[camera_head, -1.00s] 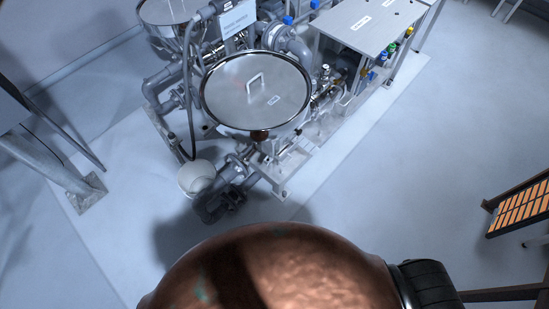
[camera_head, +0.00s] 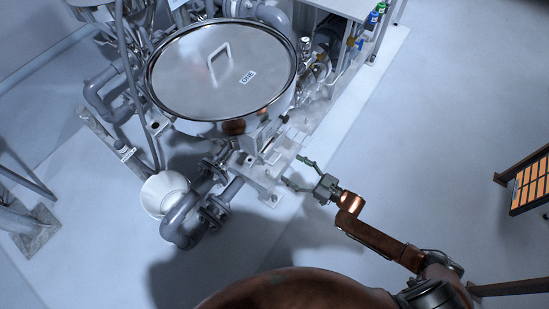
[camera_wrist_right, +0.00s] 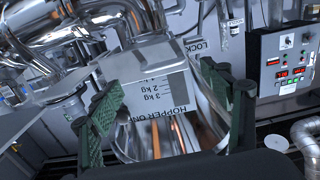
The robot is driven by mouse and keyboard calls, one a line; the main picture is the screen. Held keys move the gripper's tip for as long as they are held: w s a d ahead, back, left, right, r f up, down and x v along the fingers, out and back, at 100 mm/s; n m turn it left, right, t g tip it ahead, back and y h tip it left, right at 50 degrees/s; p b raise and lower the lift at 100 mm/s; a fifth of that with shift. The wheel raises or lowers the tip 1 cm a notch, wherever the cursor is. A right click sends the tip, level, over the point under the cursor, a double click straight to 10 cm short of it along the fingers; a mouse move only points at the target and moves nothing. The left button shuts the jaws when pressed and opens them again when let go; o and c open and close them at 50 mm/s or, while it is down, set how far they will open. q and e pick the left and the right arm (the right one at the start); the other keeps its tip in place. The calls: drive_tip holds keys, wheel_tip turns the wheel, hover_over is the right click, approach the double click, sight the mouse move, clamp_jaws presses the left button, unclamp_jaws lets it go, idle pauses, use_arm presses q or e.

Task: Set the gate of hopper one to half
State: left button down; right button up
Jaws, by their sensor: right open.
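Hopper one is the steel vessel with a round lid (camera_head: 190,75) and a "ONE" label, in the upper left of the head view. My right gripper (camera_head: 293,172) is open, just right of the frame below the hopper. In the right wrist view its green fingers (camera_wrist_right: 160,100) stand apart. The fingers do not visibly hold anything. I cannot make out the gate or its setting. My left gripper is not in view.
A white bucket (camera_head: 160,191) stands left of grey pipework (camera_head: 183,222) below the hopper. A control panel (camera_wrist_right: 289,66) with red displays is at the right in the wrist view. An orange-celled panel (camera_head: 531,184) stands far right. The floor right of the skid is clear.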

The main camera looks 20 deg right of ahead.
sight(277, 159)
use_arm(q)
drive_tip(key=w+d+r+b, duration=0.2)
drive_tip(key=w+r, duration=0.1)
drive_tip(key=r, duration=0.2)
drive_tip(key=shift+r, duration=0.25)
use_arm(e)
drive_tip(key=shift+r+x, duration=0.15)
drive_tip(key=shift+x, duration=1.85)
drive_tip(key=shift+r+x, duration=0.1)
drive_tip(key=shift+x, duration=1.9)
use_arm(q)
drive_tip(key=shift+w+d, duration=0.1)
use_arm(e)
drive_tip(key=shift+c, duration=0.2)
